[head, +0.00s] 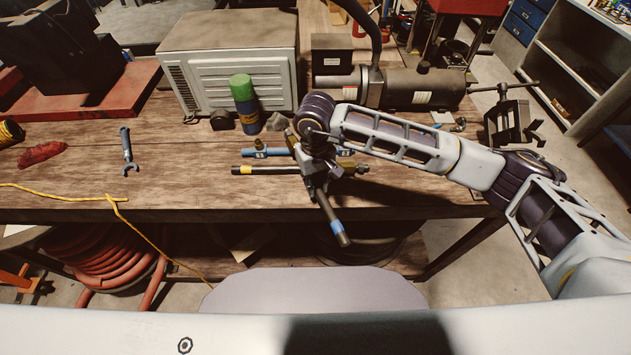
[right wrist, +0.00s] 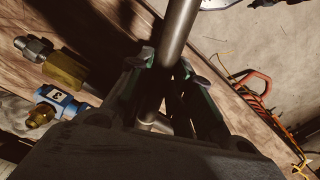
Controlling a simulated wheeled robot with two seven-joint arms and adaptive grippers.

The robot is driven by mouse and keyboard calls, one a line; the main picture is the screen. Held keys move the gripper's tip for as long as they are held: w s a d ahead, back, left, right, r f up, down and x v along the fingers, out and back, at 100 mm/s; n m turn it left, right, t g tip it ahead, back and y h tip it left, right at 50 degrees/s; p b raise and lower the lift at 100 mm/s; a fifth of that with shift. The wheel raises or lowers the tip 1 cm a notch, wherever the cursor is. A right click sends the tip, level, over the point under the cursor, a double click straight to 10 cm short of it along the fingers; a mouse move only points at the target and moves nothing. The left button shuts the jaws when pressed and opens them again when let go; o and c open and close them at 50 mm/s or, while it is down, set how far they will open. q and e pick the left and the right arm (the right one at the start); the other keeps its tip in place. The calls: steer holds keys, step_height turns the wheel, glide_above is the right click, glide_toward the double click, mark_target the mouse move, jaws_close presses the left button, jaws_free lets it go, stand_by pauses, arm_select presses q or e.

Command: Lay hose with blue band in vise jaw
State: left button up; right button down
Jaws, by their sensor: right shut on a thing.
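The hose with the blue band (head: 336,227) slants down towards me, its lower end past the bench's front edge. My right gripper (head: 319,183) is shut on it above the band and partly hides it. In the right wrist view a grey rod-like length of it (right wrist: 180,32) runs between the fingers (right wrist: 168,75); no band shows there. The vise (head: 508,122) stands at the bench's right end, well to the right of the gripper and the hose. The exact gap of its jaws is too small to tell. My left gripper is not in view.
A hose with a yellow band (head: 262,170) lies behind the gripper, near a blue fitting (head: 262,153). A green-capped bottle (head: 244,104), a grey ribbed box (head: 229,62) and a motor-like machine (head: 425,90) stand behind. A wrench (head: 127,152) lies left. My right arm crosses the bench's right part.

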mark_target(315, 183)
steer(key=shift+f+b, duration=0.2)
steer(key=shift+b, duration=0.15)
steer(key=c, duration=1.3)
jaws_free()
steer(key=shift+r, duration=0.1)
steer(key=shift+r+p, duration=0.55)
steer(key=shift+p, duration=0.5)
steer(key=shift+r+b, duration=0.3)
steer(key=shift+r, duration=0.3)
steer(key=shift+r+b, duration=1.45)
steer(key=shift+r, duration=3.9)
